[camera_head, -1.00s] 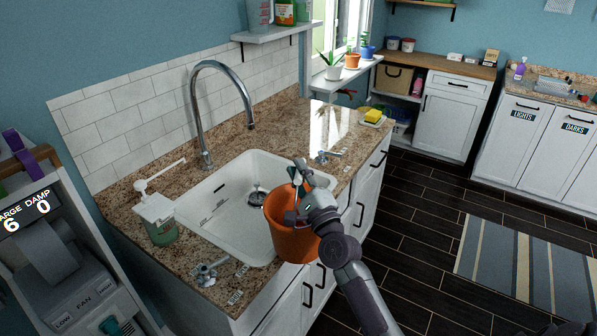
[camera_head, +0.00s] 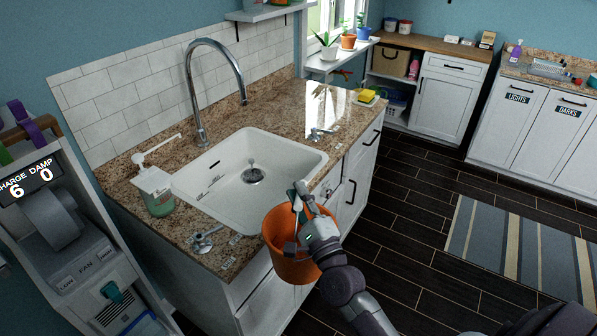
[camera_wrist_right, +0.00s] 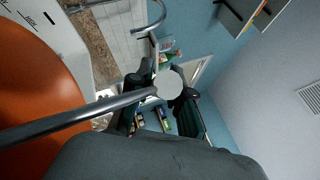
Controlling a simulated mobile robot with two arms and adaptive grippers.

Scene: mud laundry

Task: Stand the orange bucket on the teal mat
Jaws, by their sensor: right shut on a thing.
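The orange bucket (camera_head: 283,262) hangs in front of the sink counter, its open top facing up and a little tilted. My right gripper (camera_head: 298,197) is at the bucket's top and is shut on its handle. In the right wrist view the bucket's orange side (camera_wrist_right: 35,95) fills the left, and the dark handle bar (camera_wrist_right: 70,119) runs into my right gripper (camera_wrist_right: 163,90). The gripper and wrist hide part of the bucket's right side. I see no plain teal mat in these views. My left gripper is not in view.
A white sink (camera_head: 285,150) is set in the granite counter (camera_head: 290,105), with a soap bottle (camera_head: 157,190) at its left. A grey-blue striped rug (camera_head: 525,250) lies on the dark floor at right. Floor between counter and rug is clear. A dryer-like machine (camera_head: 60,235) stands at left.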

